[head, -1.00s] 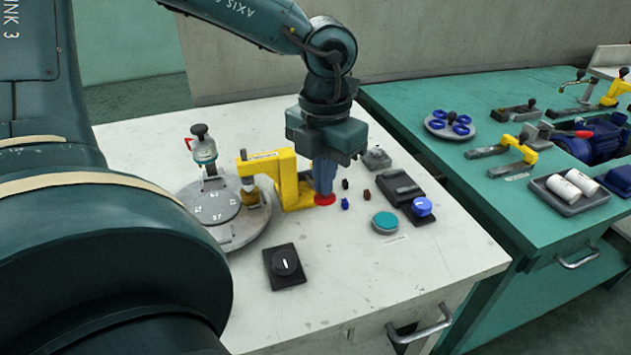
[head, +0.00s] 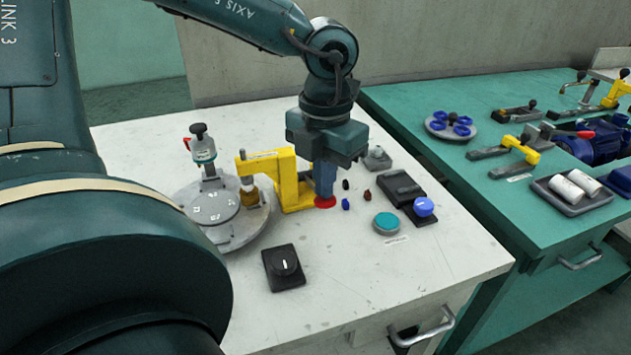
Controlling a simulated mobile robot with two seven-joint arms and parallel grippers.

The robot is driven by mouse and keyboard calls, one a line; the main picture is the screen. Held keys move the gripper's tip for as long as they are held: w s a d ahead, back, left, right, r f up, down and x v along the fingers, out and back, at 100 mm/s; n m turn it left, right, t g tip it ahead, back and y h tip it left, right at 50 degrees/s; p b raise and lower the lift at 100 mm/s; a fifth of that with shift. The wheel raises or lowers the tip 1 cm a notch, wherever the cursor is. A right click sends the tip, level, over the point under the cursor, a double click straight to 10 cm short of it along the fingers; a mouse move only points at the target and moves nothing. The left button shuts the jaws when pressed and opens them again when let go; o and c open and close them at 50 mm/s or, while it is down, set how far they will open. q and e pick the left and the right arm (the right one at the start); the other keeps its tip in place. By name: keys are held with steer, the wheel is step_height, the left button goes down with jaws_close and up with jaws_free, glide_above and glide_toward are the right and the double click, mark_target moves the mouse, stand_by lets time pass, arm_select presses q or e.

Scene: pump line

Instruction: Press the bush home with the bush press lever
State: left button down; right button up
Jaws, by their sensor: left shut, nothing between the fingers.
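The yellow bush press (head: 288,182) stands near the middle of the white bench. Its head reaches left over a brass-coloured bush (head: 249,197) at the right rim of the round grey turntable (head: 232,232). I cannot tell how deep the bush sits. My left gripper (head: 325,194) points straight down at the right side of the press. Its blue fingers are shut and empty, with the tips at or just above a red round pad (head: 325,203). Whether they touch it is unclear. The press lever does not show clearly behind the gripper. My right gripper is not in view.
A black rotary switch (head: 284,266) sits in front. A teal button (head: 387,222), a blue knob (head: 424,206) and small coloured pieces (head: 346,204) lie right of the press. A post with a black knob (head: 199,145) rises behind the turntable.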

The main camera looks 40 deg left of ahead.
arm_select(q)
steer(key=shift+d+f+b, duration=0.15)
steer(key=shift+f+b, duration=0.3)
steer(key=shift+b, duration=0.7)
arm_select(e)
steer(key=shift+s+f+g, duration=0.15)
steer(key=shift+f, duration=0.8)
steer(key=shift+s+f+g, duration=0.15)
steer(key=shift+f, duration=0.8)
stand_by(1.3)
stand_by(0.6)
arm_select(q)
steer(key=shift+r, duration=0.7)
steer(key=shift+w+a+r+p, duration=0.1)
steer(key=shift+a+r+p, duration=0.05)
steer(key=shift+r+p, duration=0.4)
steer(key=shift+a+r+p, duration=0.1)
steer(key=shift+r+p, duration=0.2)
steer(key=shift+r, duration=0.3)
step_height(320, 180, up, 5)
steer(key=p, duration=0.3)
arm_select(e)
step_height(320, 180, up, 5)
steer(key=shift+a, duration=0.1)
